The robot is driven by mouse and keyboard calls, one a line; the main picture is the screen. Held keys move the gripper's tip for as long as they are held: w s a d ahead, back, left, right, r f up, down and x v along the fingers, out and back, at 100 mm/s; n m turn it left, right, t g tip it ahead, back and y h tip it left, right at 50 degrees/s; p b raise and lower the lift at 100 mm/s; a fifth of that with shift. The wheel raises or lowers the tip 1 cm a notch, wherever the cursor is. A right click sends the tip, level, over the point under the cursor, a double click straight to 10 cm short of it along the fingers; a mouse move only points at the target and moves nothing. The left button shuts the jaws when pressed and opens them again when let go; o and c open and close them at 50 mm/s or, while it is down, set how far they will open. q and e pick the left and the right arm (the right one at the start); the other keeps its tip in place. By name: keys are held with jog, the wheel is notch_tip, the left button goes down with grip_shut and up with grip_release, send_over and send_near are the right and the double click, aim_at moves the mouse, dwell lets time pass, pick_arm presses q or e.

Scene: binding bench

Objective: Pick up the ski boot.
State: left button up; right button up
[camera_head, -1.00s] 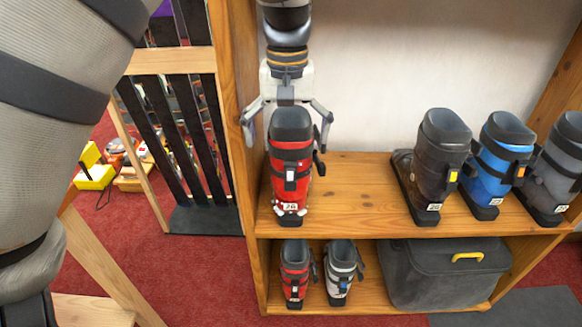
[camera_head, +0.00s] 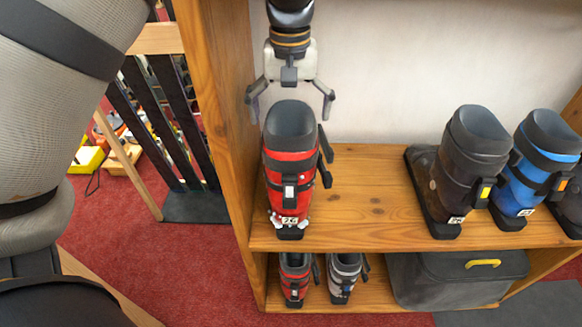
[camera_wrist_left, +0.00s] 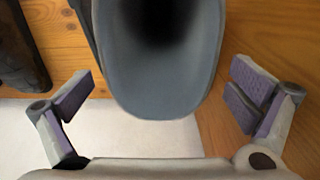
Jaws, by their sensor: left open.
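The red ski boot (camera_head: 289,182) with a dark grey cuff stands upright at the left end of the upper wooden shelf. My left gripper (camera_head: 290,100) is open and empty, behind and around the top of its cuff in the head view. In the left wrist view the boot's open cuff (camera_wrist_left: 162,85) lies between the two spread fingers, with a gap on each side. I see no contact. My right gripper is not in view.
A dark brown boot (camera_head: 463,170) and a blue boot (camera_head: 535,170) stand further right on the upper shelf (camera_head: 370,205). The shelf's left side panel (camera_head: 215,110) is close to my gripper. Smaller boots and a grey case (camera_head: 455,285) sit below.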

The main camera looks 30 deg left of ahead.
pick_arm(q)
notch_tip(320, 180, down, 3)
jog(key=shift+w+r, duration=0.1)
jog(key=c, duration=1.8)
jog(key=shift+a+r, duration=0.1)
jog(key=shift+r, duration=0.05)
jog(key=shift+c, duration=0.2)
